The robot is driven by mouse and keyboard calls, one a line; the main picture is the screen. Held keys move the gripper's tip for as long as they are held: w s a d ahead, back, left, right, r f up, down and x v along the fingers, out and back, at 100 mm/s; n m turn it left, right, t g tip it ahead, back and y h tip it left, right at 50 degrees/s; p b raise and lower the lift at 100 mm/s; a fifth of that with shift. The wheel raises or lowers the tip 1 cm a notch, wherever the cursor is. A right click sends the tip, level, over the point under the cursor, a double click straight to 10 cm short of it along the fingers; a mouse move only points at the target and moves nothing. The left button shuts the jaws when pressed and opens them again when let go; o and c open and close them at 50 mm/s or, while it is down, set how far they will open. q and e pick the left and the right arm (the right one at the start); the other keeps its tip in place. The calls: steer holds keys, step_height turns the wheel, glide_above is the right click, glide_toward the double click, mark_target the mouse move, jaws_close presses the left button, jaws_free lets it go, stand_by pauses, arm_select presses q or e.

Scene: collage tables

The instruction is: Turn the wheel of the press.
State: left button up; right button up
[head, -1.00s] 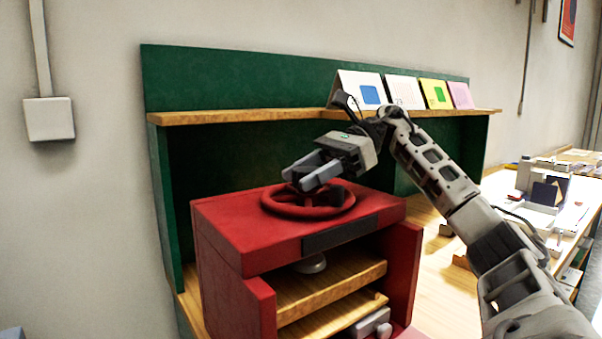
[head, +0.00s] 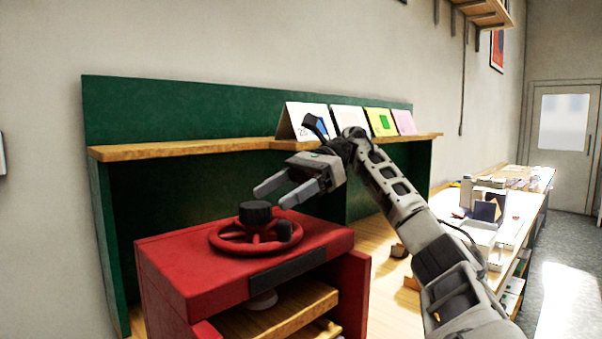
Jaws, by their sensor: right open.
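The red press (head: 190,275) stands on a wooden worktop in the lower middle of the head view. Its red wheel (head: 228,243) lies flat on top, with a black hub (head: 255,213) at its middle and a dark knob (head: 290,231) on its right side. My right gripper (head: 268,196) is above the wheel, to the upper right of the hub. Its two grey fingers are apart and point left, with nothing between them. It looks clear of the wheel. My left gripper is not in view.
A green panel (head: 200,112) with a wooden shelf (head: 180,150) stands behind the press. Several cards, one of them yellow (head: 381,121), lean on the shelf. A table with boxes (head: 487,209) stands at the right, with open floor (head: 570,265) beside it.

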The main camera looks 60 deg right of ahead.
arm_select(q)
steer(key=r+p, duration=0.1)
steer(key=p, duration=0.1)
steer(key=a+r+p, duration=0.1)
steer(key=p, duration=0.1)
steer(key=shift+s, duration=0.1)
arm_select(e)
steer(key=v, duration=0.6)
steer(key=shift+d+r, duration=0.15)
steer(key=shift+d, duration=0.1)
steer(key=shift+s, duration=0.1)
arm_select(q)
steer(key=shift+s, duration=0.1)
